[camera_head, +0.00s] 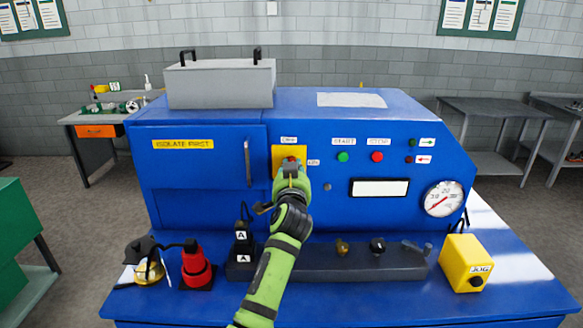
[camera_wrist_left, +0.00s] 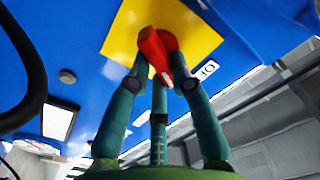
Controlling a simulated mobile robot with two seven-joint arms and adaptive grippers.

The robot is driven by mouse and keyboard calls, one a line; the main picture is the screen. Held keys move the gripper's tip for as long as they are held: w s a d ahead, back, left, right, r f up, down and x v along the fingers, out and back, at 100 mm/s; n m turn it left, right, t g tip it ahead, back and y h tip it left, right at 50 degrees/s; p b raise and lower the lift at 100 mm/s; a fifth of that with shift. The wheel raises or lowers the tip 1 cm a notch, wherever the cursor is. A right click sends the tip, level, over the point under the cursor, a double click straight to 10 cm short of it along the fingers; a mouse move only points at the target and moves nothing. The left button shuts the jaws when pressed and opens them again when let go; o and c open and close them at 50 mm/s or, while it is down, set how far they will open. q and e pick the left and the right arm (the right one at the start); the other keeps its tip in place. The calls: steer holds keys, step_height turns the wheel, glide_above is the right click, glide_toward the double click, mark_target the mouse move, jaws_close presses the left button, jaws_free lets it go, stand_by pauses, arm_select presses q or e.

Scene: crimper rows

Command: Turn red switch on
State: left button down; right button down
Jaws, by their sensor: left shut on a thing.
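The red switch (camera_wrist_left: 155,50) is a red rotary handle on a yellow plate (camera_wrist_left: 120,25) on the front of the blue machine. In the head view the yellow plate (camera_head: 278,153) shows, and my gripper hides most of the switch. My left gripper (camera_wrist_left: 162,85) is shut on the red switch, its fingers around the handle. In the head view my left gripper (camera_head: 291,168) reaches up to the plate from below. A small label (camera_wrist_left: 207,69) is beside the plate. My right gripper is in neither view.
The blue machine (camera_head: 380,120) has a green button (camera_head: 343,157), a red button (camera_head: 377,157) and a gauge (camera_head: 443,198). A yellow JOG box (camera_head: 466,263), a dark rail (camera_head: 345,265) and a red device (camera_head: 195,268) stand on its blue ledge.

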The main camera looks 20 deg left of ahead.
arm_select(q)
steer(key=shift+a+f+m+p, duration=0.15)
steer(key=shift+m+p, duration=0.2)
steer(key=shift+m, duration=2.75)
steer(key=shift+a+m+p, duration=0.1)
steer(key=shift+m+p, duration=0.2)
steer(key=shift+m, duration=2.8)
steer(key=c, duration=1.2)
jaws_free()
steer(key=shift+w, duration=0.1)
steer(key=shift+o, duration=0.5)
steer(key=shift+w+a+f, duration=0.2)
steer(key=shift+f, duration=0.05)
steer(key=v, duration=1.2)
